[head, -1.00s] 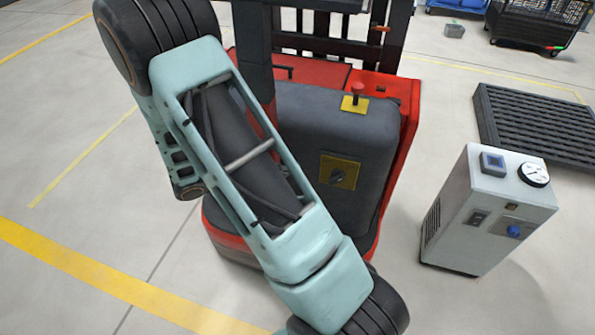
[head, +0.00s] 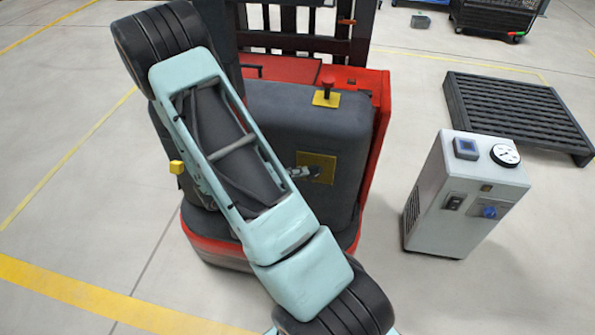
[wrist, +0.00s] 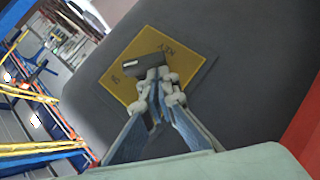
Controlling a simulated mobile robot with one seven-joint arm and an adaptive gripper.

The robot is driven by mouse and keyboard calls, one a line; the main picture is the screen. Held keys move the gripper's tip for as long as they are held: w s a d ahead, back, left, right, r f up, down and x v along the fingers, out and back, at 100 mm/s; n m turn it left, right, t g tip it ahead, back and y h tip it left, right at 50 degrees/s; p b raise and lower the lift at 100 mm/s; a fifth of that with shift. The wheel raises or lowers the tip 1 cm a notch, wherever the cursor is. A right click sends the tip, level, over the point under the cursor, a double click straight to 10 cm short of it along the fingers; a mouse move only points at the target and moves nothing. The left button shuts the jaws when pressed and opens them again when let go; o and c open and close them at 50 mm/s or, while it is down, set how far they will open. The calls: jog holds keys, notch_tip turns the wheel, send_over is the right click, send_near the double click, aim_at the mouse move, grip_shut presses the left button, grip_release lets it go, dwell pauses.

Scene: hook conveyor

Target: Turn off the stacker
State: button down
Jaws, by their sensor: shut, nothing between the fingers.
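The stacker (head: 300,125) is a red machine with a dark grey body, partly hidden behind my arm. Its yellow switch plate (head: 321,166) is on the front face. In the wrist view the plate (wrist: 178,46) carries the lettering "KEY" and "ON", and a dark key knob (wrist: 146,64) stands out from it. My gripper (wrist: 160,82) is shut, its fingertips together at the knob's lower side. I cannot tell whether they touch it. In the head view my gripper (head: 300,172) shows small at the plate's left edge. A red button (head: 328,85) on a yellow base tops the body.
A grey cabinet (head: 463,200) with a gauge and a blue knob stands right of the stacker. A dark pallet (head: 515,110) lies behind it. A black cart (head: 495,15) is at the back right. The floor between stacker and cabinet is clear.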

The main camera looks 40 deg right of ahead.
jog(key=shift+a+f+n+g+h+b, duration=0.1)
jog(key=shift+f+n+g+h+b, duration=0.35)
jog(key=shift+b, duration=1.25)
jog(key=f+n+h+b, duration=0.1)
jog(key=n+h+b, duration=0.1)
jog(key=n+b, duration=0.1)
jog(key=f+n+h+b, duration=0.1)
jog(key=n+h+b, duration=0.1)
jog(key=h+b, duration=0.1)
jog(key=s+d+f+n+h+b, duration=0.1)
jog(key=n+h+b, duration=0.2)
jog(key=b, duration=0.1)
jog(key=shift+s+d+f+n, duration=0.1)
jog(key=shift+f+n, duration=0.25)
jog(key=shift+f, duration=0.1)
jog(key=w+f+v, duration=0.1)
jog(key=w+v, duration=0.1)
jog(key=v, duration=1)
jog(key=shift+w+f, duration=0.2)
jog(key=shift+f, duration=0.25)
